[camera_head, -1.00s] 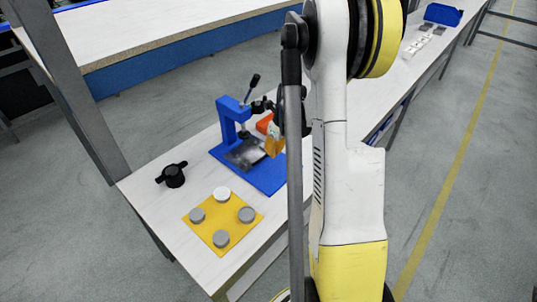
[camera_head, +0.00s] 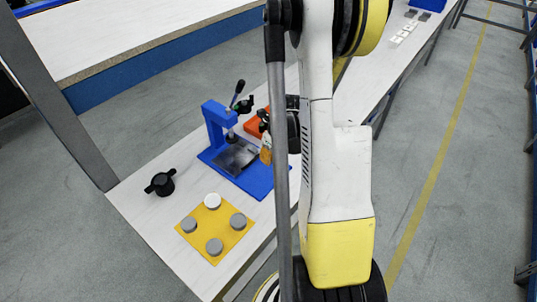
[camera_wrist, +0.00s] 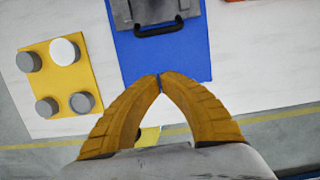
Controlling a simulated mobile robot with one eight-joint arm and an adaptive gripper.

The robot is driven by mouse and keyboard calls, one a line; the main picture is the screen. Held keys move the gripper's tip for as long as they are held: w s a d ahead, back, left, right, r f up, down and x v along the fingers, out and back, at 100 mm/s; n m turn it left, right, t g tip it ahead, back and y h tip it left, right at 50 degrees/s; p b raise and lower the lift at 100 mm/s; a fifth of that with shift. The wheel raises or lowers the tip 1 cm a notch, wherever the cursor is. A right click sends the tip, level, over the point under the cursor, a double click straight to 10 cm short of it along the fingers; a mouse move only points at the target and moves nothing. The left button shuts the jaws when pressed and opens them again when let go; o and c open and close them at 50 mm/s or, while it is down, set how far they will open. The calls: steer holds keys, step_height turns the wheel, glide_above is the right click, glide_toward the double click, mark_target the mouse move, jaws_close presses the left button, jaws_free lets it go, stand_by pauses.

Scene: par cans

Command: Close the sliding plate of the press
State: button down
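The blue press (camera_head: 214,118) stands on its blue base (camera_head: 252,182) on the white table. Its grey metal sliding plate (camera_head: 237,156) lies on the base, partly under the press head. In the wrist view the plate (camera_wrist: 118,11) is at the top edge, with a black handle (camera_wrist: 160,29) on its near side. My gripper (camera_wrist: 159,77) points at the blue base (camera_wrist: 190,62), with its yellow fingertips together and nothing seen between them. The tips are a little short of the handle, apart from it in the picture. In the head view my arm partly hides the gripper.
A yellow mat (camera_head: 213,229) with several round grey and white pucks lies at the table's front. An orange-red item (camera_head: 253,125) is behind the press. The lever (camera_head: 238,91) stands up.

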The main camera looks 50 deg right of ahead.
steer(key=b+x, duration=0.2)
steer(key=x, duration=0.4)
steer(key=w, duration=0.2)
steer(key=shift+w+a+b, duration=0.15)
steer(key=shift+w+b, duration=0.15)
steer(key=shift+b, duration=0.1)
steer(key=shift+w, duration=0.6)
